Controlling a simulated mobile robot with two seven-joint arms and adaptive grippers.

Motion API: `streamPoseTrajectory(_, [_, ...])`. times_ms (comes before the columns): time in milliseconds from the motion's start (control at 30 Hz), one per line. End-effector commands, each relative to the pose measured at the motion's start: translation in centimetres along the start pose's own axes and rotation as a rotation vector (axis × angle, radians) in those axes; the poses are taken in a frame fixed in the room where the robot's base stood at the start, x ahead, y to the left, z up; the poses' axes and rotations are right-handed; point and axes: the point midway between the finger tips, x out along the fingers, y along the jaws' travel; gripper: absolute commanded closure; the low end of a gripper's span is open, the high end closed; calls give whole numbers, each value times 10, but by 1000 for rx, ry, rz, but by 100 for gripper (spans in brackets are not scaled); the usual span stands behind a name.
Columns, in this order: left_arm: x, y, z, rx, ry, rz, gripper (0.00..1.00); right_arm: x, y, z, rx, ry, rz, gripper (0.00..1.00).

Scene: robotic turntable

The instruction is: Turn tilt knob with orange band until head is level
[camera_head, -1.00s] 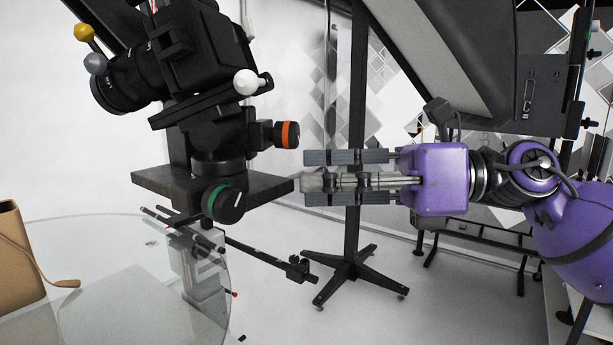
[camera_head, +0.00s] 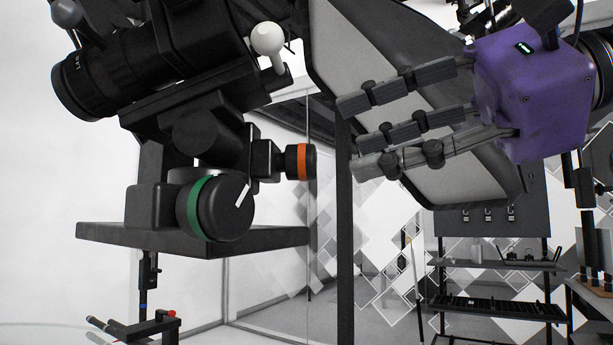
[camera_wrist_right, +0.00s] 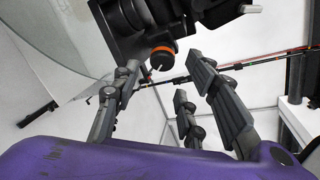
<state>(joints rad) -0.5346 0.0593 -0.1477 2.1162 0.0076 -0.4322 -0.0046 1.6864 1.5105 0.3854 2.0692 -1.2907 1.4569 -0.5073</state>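The tilt knob with the orange band (camera_head: 300,162) sticks out from the right side of the black tripod head (camera_head: 205,135). The head's upper part and the camera (camera_head: 150,60) on it slope, with the lens end low at the left. My right gripper (camera_head: 358,135) has a purple palm and three grey fingers spread apart. Its fingertips point at the knob from the right, a short gap away and empty. In the right wrist view the orange-banded knob (camera_wrist_right: 162,57) shows beyond and between the spread fingertips (camera_wrist_right: 165,72). My left gripper is out of view.
A knob with a green band (camera_head: 215,208) sits lower left of the orange one. A white-ended handle (camera_head: 268,40) rises above it. The flat black plate (camera_head: 200,238) lies below. A dark post (camera_head: 345,240) stands behind the gap.

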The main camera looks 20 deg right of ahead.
Motion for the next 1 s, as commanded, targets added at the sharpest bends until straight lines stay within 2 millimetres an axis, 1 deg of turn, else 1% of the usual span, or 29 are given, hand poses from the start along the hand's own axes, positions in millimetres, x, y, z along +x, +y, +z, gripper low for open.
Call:
streamPoseTrajectory(167, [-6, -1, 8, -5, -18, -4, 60, 29, 0, 2, 0, -4, 4, 60])
streamPoseTrajectory(300, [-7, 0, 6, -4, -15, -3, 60, 50, 0, 2, 0, -5, 4, 60])
streamPoseTrajectory(400, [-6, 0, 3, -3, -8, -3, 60, 60, 0, 2, 2, -5, 4, 60])
streamPoseTrajectory(567, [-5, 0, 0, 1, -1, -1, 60, 66, 0, 2, 1, -4, 2, 60])
streamPoseTrajectory(767, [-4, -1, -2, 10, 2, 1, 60, 67, 1, 1, 2, -4, 3, 60])
streamPoseTrajectory(1000, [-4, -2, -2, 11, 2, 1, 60, 67, 1, 1, 2, -3, 5, 92])
